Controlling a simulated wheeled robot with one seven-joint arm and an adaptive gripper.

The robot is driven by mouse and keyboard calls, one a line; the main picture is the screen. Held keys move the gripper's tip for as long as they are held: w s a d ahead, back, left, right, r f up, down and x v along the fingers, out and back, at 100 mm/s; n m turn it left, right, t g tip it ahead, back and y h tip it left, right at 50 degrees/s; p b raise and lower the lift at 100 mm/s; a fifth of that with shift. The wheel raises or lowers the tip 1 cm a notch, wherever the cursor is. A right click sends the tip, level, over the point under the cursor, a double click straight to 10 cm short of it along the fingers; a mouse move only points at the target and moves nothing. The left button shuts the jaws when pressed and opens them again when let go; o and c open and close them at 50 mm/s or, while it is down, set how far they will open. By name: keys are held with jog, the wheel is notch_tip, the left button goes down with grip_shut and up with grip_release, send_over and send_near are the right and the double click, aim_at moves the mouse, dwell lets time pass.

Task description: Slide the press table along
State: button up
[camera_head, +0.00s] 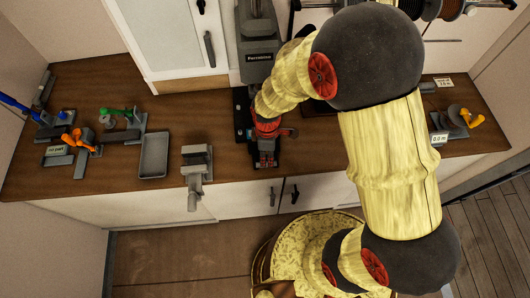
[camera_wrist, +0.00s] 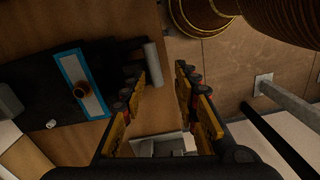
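The press (camera_head: 258,55) stands at the back of the wooden bench, a grey column on a black base. The base's left edge (camera_head: 241,118) shows, and my arm hides much of the rest. In the wrist view, a black block (camera_wrist: 40,95), perhaps the press table, carries a blue-edged plate (camera_wrist: 92,92) with a round brown piece on it. A grey cylinder (camera_wrist: 154,62), like a handle, sticks out at its right. My gripper (camera_wrist: 160,74) is open, with the cylinder seen between its fingertips; contact cannot be told. My gripper (camera_head: 266,158) points down at the bench's front edge.
A grey vise (camera_head: 197,165) is clamped at the bench front, left of my gripper. A grey tray (camera_head: 154,155) and several small fixtures with coloured levers lie farther left. Another fixture with an orange lever (camera_head: 462,118) is at the right. White cupboards are below the bench.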

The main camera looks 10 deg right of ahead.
jog(key=shift+w+a+n, duration=0.15)
jog(key=shift+w+n, duration=0.35)
jog(key=shift+n, duration=0.5)
notch_tip(320, 180, down, 8)
jog(key=b, duration=0.5)
jog(key=shift+r, duration=0.1)
jog(key=shift+s, duration=0.15)
jog(key=shift+c, duration=0.4)
jog(key=shift+c, duration=0.6)
